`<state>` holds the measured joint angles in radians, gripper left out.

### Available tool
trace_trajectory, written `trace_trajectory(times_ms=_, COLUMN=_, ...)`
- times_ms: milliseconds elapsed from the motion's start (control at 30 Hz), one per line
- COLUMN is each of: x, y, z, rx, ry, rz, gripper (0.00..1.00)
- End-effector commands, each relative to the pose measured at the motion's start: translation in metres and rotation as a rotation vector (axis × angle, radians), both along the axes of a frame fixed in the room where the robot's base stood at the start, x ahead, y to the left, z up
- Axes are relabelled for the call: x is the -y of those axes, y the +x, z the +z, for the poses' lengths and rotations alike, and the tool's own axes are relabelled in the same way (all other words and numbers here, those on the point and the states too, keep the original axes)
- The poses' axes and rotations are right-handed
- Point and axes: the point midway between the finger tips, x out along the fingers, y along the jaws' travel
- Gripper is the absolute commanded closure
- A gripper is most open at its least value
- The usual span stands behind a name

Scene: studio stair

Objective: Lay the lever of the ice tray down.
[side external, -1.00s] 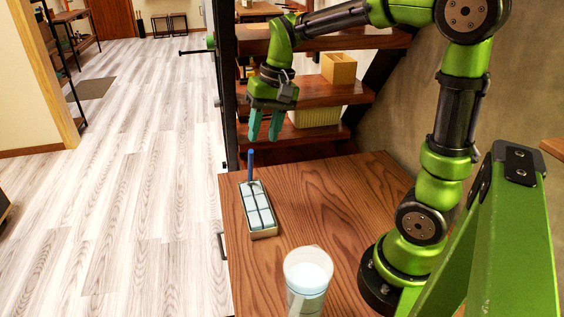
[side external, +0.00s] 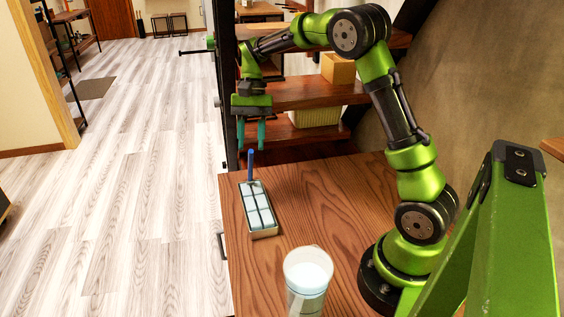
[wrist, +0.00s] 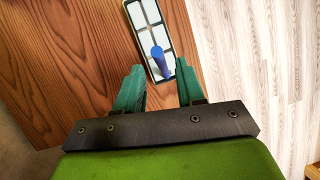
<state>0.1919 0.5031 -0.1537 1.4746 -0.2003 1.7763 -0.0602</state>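The ice tray (side external: 268,232) lies on the wooden tabletop near its left edge, with pale blocks in its several compartments. Its blue lever (side external: 250,165) stands upright at the tray's far end. In the wrist view the tray (wrist: 133,9) runs away at the top, and the lever (wrist: 160,60) points up toward the camera. My gripper (side external: 250,134) hangs fingers down just above and behind the lever in the side view. In the wrist view my gripper (wrist: 160,84) has its two teal fingers wide apart, with the lever seen between and just beyond the tips. Nothing is held.
A clear cup (side external: 308,280) with pale contents stands at the table's front. The wooden table (side external: 330,205) is bare right of the tray. Stair treads (side external: 310,93) with a wooden box (side external: 338,68) and a basket (side external: 320,117) rise behind. A dark post (side external: 229,100) stands close left.

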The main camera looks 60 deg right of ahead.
Motion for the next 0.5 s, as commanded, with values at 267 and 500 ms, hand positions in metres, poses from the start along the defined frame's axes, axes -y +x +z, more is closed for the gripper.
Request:
trace_trajectory(times_ms=267, x=-0.015, y=-0.007, z=-0.039, rx=-0.001, ry=0.001, rz=0.002, gripper=0.62)
trace_trajectory(times_ms=500, x=-0.018, y=-0.009, z=-0.047, rx=0.001, ry=-0.001, rz=0.001, gripper=0.62)
